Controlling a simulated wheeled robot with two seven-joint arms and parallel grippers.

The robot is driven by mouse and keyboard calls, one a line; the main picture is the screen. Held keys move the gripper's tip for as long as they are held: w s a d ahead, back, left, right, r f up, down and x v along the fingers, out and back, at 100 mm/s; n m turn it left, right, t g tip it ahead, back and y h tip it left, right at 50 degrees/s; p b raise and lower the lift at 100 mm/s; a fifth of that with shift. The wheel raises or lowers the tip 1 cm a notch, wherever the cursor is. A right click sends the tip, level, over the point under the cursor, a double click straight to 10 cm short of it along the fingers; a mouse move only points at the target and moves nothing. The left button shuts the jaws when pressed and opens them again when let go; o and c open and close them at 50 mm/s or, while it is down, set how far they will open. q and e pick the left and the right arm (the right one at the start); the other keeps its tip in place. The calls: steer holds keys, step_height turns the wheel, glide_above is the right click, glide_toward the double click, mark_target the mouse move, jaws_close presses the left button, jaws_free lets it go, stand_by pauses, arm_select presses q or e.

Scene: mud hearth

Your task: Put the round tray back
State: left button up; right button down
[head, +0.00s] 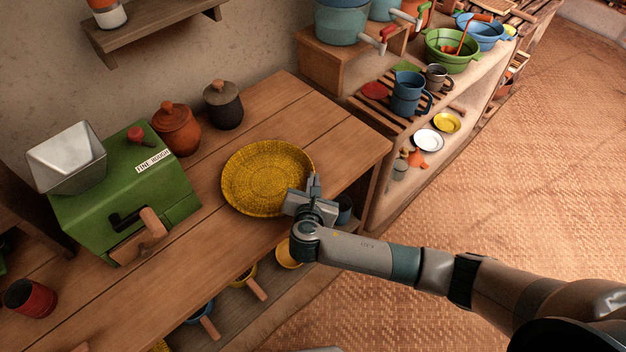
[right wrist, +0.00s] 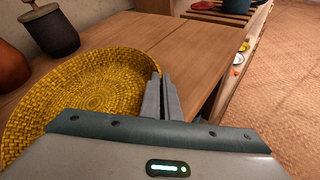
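The round tray (head: 262,178) is a yellow woven disc with a low raised rim. It is over the right part of the wooden table, and I cannot tell whether it rests fully on the top. It fills the left of the right wrist view (right wrist: 90,95). My right gripper (head: 312,185) is at the tray's right edge. In the right wrist view its two fingers (right wrist: 161,92) are close together at the rim, shut on it; the fingers hide the rim there. My left gripper is not in view.
A green mill (head: 120,190) with a metal hopper stands left of the tray. An orange lidded jar (head: 176,130) and a dark jar (head: 223,106) stand behind. A red cup (head: 30,298) is at the left. Crockery shelves (head: 385,205) adjoin at the right. Bare tabletop (head: 310,115) lies behind the tray.

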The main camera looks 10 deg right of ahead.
steer(key=c, duration=2)
jaws_free()
steer(key=shift+s+r, duration=0.1)
steer(key=b+v, duration=0.1)
steer(key=v, duration=1)
steer(key=shift+s+r, duration=0.15)
steer(key=shift+s, duration=0.2)
